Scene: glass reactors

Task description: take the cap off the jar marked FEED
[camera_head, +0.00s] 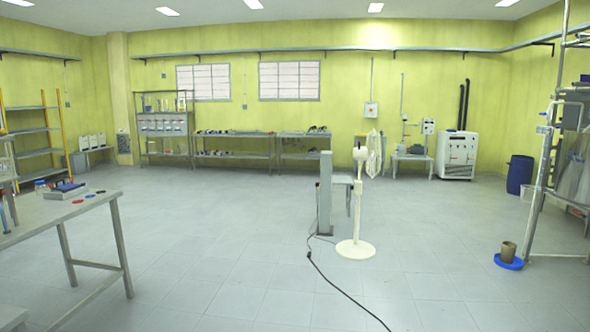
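No jar with a readable FEED label shows in the head view. A small pale container (40,186) stands at the far end of the grey table (100,199) on the left; it is too small to tell whether it is the jar or has a cap. Beside it on the table is a grey and dark blue item (65,189). Small red and blue round pieces (84,198) lie near the table's right edge. Neither of my grippers is in view.
A white pedestal fan (357,200) and a grey column (325,194) stand mid-room, with a black cable (335,285) across the floor. A metal frame (545,160) and a blue basin (508,262) are at right. Open floor lies between table and fan.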

